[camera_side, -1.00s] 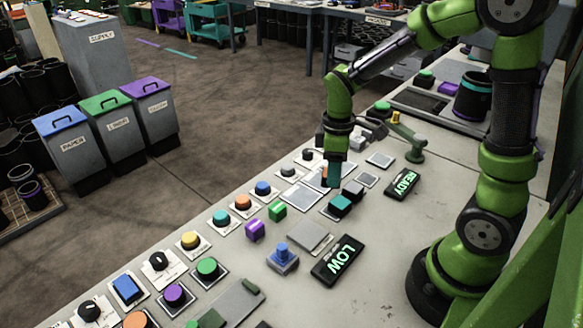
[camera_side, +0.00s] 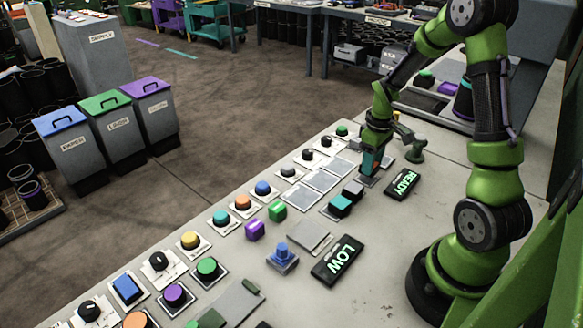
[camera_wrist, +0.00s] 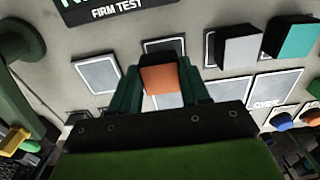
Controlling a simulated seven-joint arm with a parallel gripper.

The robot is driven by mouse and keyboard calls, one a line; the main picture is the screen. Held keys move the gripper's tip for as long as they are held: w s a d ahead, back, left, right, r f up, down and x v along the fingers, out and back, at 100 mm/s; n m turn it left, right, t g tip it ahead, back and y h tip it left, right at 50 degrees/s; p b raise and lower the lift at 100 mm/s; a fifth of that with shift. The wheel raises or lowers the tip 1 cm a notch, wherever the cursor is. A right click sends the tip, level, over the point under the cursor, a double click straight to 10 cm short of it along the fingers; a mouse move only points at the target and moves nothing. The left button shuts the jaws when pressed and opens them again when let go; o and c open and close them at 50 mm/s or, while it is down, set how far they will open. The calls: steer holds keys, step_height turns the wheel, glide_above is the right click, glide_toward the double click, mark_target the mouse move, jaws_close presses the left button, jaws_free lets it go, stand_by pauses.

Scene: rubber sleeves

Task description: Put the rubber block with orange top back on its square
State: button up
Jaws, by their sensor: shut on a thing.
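My gripper (camera_side: 371,165) is shut on the block with the orange top. The block's orange top (camera_wrist: 160,79) shows between the two teal fingers in the wrist view, and a sliver of orange (camera_side: 377,165) shows in the side view.
A grey block (camera_side: 352,188) and a teal-topped block (camera_side: 341,205) stand close by, in front of the gripper. Flat pale panels (camera_side: 321,181) and rows of round buttons line the far table edge. A green post (camera_side: 413,148) stands behind.

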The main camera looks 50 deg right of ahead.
steer(key=shift+f, duration=0.75)
steer(key=shift+f, duration=0.15)
steer(key=o, duration=1)
step_height(320, 180, up, 12)
steer(key=s+a+r+m+t, duration=0.1)
steer(key=s+a+r+t, duration=0.1)
steer(key=a, duration=0.6)
steer(key=s+a+r+m+t+y, duration=0.1)
steer(key=s+a+r+t, duration=0.1)
steer(key=a+r, duration=0.3)
steer(key=s+a+r+m+t+y, duration=0.1)
steer(key=s+a+r+m+t, duration=0.1)
steer(key=a, duration=0.9)
steer(key=shift+s+r+t, duration=0.3)
steer(key=shift+r+t, duration=0.3)
steer(key=shift+r, duration=0.35)
